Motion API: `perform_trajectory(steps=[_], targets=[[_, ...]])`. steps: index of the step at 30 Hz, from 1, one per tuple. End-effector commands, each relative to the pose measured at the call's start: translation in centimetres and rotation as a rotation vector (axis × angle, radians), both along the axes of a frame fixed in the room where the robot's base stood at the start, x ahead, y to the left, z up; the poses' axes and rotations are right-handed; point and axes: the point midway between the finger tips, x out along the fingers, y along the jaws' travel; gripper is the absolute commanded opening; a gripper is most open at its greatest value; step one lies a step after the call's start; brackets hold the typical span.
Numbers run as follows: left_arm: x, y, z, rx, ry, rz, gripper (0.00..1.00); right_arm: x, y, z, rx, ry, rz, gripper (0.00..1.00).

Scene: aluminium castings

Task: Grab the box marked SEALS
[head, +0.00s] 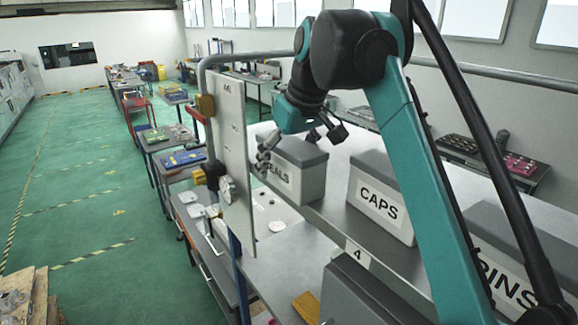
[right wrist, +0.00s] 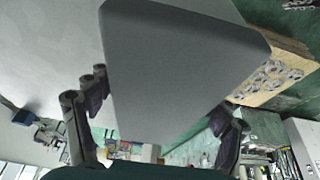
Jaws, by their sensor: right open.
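The grey box marked SEALS (head: 311,181) stands on the upper metal shelf, at the left end of a row of boxes. Its white label faces the front and is partly covered by a finger of mine. My right gripper (head: 302,146) is over the top of this box, with its fingers apart. In the right wrist view the grey box (right wrist: 185,70) fills the middle, between the two open fingers of the gripper (right wrist: 155,115). I cannot tell whether the fingers touch it. My left gripper is not in view.
A grey box marked CAPS (head: 378,205) stands to the right on the same shelf. A box ending in INS (head: 510,275) is further right. An upright pale panel (head: 232,150) stands close to the left of the SEALS box. A 4 tag (head: 357,254) marks the shelf edge.

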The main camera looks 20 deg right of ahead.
Motion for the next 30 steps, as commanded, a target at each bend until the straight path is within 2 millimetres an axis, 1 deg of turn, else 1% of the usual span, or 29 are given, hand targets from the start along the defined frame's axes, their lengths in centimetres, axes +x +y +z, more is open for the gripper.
perform_trajectory(steps=[22,23,24,26,27,29,30], targets=[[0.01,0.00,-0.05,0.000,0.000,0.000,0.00,-0.01,0.00,-0.49,0.000,0.000,0.000,0.79],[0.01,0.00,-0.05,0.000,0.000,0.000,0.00,-0.01,0.00,-0.49,0.000,0.000,0.000,0.74],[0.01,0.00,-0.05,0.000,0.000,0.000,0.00,-0.02,0.00,-0.48,0.000,0.000,0.000,0.63],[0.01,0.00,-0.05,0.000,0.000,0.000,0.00,-0.02,0.00,-0.48,0.000,0.000,0.000,0.48],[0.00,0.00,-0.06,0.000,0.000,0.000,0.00,-0.03,0.00,-0.49,0.000,0.000,0.000,0.37],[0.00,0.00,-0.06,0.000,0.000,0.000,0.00,-0.03,0.00,-0.49,0.000,0.000,0.000,0.21],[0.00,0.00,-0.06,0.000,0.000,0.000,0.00,-0.02,0.00,-0.48,0.000,0.000,0.000,0.11]])
